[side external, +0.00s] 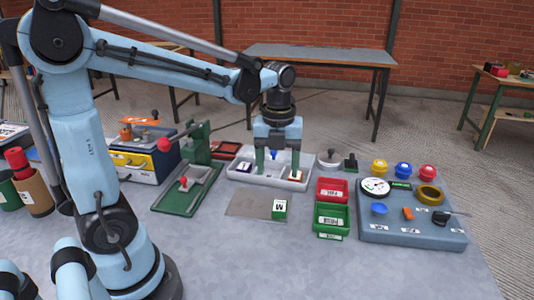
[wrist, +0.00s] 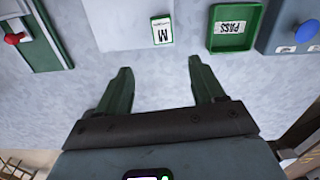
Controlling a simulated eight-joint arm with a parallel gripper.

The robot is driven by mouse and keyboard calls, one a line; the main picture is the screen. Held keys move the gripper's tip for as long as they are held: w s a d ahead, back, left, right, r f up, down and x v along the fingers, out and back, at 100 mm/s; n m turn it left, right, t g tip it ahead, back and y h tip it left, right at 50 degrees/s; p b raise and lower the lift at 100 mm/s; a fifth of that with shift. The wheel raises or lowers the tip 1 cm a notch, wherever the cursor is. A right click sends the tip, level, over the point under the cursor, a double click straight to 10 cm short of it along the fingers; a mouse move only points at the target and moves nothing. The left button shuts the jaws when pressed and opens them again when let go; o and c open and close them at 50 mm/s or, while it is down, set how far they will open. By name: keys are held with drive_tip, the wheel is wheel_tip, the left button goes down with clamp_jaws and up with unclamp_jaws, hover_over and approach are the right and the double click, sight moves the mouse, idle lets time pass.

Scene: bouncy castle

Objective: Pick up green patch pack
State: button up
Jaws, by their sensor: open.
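The green patch pack (side external: 280,209) is a small green block with a white label marked M. It sits at the right edge of a flat grey plate (side external: 245,204) on the table. In the wrist view the pack (wrist: 162,29) is at the top centre, ahead of the fingertips and apart from them. My gripper (side external: 277,161) points down with green fingers and appears in front of the white tray in the side view. In the wrist view my gripper (wrist: 158,67) is open, with nothing between its fingers.
A green PASS bin (side external: 331,220) stands right of the pack, with a red bin (side external: 332,190) behind it. A green press (side external: 187,184) stands left. The white tray (side external: 240,178) holds small items. A grey gauge panel (side external: 400,232) is at right. The front table is clear.

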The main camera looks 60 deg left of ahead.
hover_over(279, 208)
drive_tip(key=f, duration=0.6)
drive_tip(key=shift+s+f, duration=0.3)
drive_tip(key=shift+f, duration=0.1)
drive_tip(key=shift+w+f, duration=0.2)
drive_tip(key=shift+f, duration=1.15)
drive_tip(key=shift+w+f, duration=0.2)
drive_tip(key=shift+f, duration=1.1)
drive_tip(key=shift+c, duration=0.5)
drive_tip(key=c, duration=1)
drive_tip(key=shift+r, duration=0.1)
